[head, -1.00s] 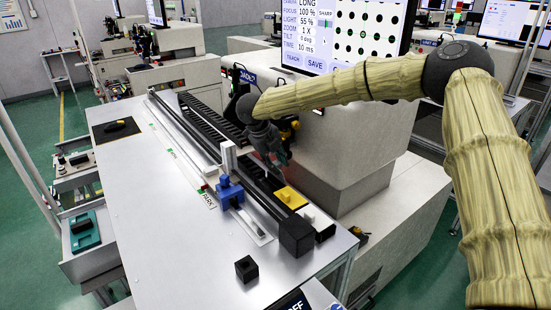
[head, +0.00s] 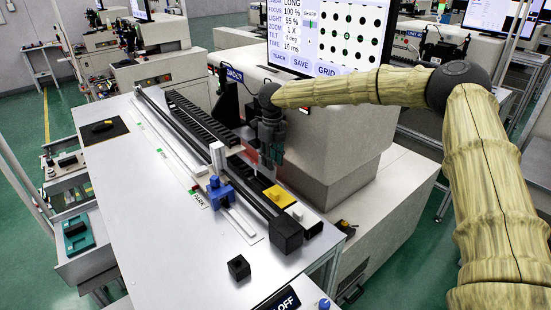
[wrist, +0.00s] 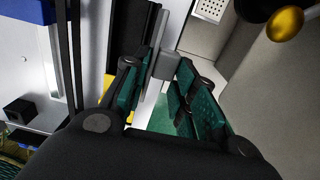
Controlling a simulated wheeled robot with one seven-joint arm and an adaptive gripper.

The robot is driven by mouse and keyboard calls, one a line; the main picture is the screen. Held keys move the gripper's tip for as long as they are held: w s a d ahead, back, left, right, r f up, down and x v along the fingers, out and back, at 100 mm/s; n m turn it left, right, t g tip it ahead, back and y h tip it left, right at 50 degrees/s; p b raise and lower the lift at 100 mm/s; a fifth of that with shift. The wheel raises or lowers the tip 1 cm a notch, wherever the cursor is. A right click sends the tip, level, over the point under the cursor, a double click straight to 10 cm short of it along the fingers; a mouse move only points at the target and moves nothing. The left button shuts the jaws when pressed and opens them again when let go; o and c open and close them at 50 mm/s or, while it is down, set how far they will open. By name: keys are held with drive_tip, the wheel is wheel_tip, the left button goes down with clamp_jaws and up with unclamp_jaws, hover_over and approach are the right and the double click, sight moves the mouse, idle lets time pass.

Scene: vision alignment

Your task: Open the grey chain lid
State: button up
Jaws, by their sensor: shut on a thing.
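My gripper (head: 268,160) is beside the long black cable chain (head: 200,121), against the machine's side. In the wrist view my gripper (wrist: 160,72) has its teal fingers on both sides of a thin grey plate, which I take to be the grey chain lid (wrist: 157,45). The fingers are shut on this lid. A small grey block (wrist: 176,66) is next to the plate between the fingers. In the head view my gripper hides most of the lid, so how far it is raised cannot be told.
A blue carriage (head: 220,192) with a white post stands on the rail left of my gripper. A yellow block (head: 279,196) and a black end block (head: 287,235) are at the rail's near end. A small black cube (head: 239,267) sits on the otherwise mostly clear white table (head: 165,235).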

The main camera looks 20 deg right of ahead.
drive_tip(key=shift+f, duration=0.1)
drive_tip(key=o, duration=0.9)
wheel_tip(320, 180, up, 12)
drive_tip(key=shift+d, duration=0.15)
